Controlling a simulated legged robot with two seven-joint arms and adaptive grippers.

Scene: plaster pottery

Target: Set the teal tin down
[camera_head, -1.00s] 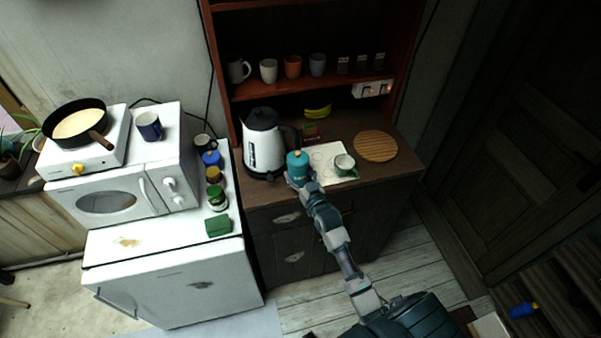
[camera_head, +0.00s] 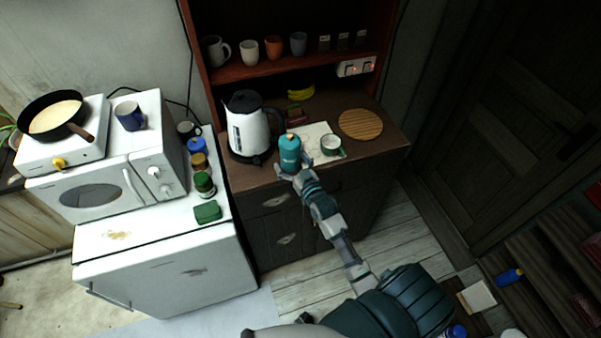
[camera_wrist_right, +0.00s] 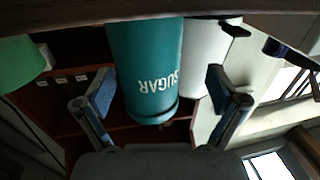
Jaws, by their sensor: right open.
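The teal tin (camera_head: 290,149) stands upright near the front edge of the brown cabinet top (camera_head: 257,179), just right of the kettle. In the right wrist view the tin (camera_wrist_right: 146,62) carries the word SUGAR and appears upside down, between the two fingers. My right gripper (camera_head: 294,172) is at the tin's near side. In the wrist view its fingers (camera_wrist_right: 158,100) are spread apart, with a visible gap on each side of the tin. My left gripper is not in view.
The white and black kettle (camera_head: 249,128) stands close on the left of the tin. A green and white cup (camera_head: 331,145) stands close on the right, on a pale sheet. A round wooden board (camera_head: 361,124) lies further right. Shelves with mugs rise behind.

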